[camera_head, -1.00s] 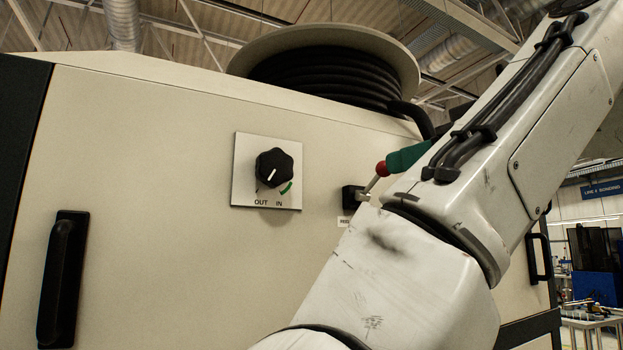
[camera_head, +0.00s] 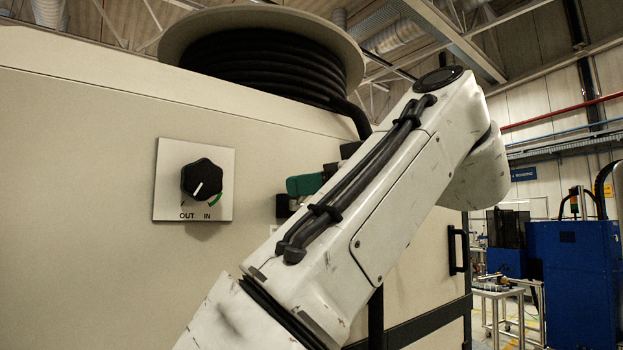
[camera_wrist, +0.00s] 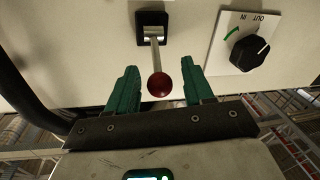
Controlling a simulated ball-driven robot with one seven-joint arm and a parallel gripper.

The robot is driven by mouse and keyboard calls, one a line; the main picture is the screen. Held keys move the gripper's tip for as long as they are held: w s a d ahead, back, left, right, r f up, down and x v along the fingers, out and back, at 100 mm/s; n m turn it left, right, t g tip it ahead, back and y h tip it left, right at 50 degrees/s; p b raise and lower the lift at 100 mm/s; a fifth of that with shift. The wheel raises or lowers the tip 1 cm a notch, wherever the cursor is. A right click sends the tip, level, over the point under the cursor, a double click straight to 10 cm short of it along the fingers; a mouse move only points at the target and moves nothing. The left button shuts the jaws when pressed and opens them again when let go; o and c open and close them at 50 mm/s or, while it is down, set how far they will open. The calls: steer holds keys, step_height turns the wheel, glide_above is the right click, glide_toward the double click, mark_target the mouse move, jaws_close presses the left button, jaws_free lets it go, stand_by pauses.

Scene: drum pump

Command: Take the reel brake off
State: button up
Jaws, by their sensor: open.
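The reel brake lever shows in the wrist view as a metal rod with a red ball knob (camera_wrist: 160,84) coming out of a black square mount (camera_wrist: 152,22) on the cream panel. My gripper (camera_wrist: 160,90) is open, with one green finger on each side of the knob. I see a gap between the knob and each finger. In the head view a green finger of my gripper (camera_head: 305,184) shows beside the mount (camera_head: 284,206). My arm hides the knob and most of the gripper there. The hose reel (camera_head: 262,60) with black hose sits on top of the cabinet.
A black OUT/IN knob (camera_head: 202,180) on a pale plate is left of the lever in the head view; it also shows in the wrist view (camera_wrist: 247,52). A black handle (camera_head: 457,250) is on the cabinet's right. Blue machines (camera_head: 575,275) stand far right.

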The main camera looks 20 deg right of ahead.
steer(key=shift+c, duration=0.2)
jaws_close()
steer(key=shift+f, duration=0.15)
stand_by(0.3)
